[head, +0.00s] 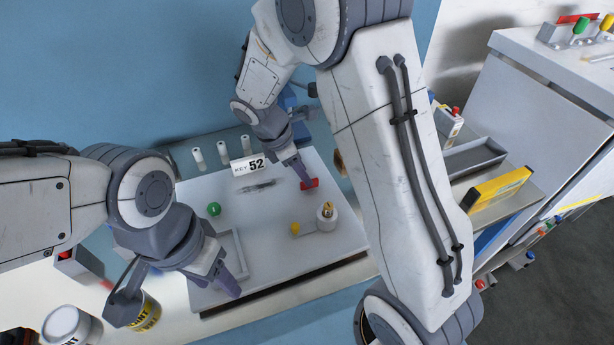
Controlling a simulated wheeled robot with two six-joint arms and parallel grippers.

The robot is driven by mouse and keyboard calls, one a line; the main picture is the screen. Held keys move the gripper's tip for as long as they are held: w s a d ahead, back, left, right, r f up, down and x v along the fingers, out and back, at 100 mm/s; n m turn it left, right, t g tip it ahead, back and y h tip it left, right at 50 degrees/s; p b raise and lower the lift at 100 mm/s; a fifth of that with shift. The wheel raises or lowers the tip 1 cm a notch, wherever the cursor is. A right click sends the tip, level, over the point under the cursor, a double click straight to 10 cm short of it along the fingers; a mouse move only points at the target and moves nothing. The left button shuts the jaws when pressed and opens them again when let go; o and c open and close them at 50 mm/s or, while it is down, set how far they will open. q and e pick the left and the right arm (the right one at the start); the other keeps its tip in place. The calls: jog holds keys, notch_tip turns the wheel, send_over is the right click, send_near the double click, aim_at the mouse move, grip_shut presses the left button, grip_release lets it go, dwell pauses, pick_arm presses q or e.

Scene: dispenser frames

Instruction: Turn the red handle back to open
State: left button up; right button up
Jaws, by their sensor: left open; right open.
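The red handle (311,184) is on the white panel (262,205), toward its far right side, and is partly hidden by my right gripper. My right gripper (303,178) is open, with its fingertips pointing down at the red handle. I cannot tell whether they touch it. My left gripper (230,284) is open and points down near the panel's front left corner, well away from the red handle.
A green knob (214,209), a yellow knob (296,228) and a white key cylinder (326,218) stand on the panel. The sign "KEY 52" (248,165) stands behind. Paint cans (70,326) are at lower left. A grey tray (474,158) is right of my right arm.

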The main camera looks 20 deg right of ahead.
jog(key=shift+x, duration=1.7)
jog(key=shift+c, duration=0.3)
grip_shut()
jog(key=shift+r, duration=0.1)
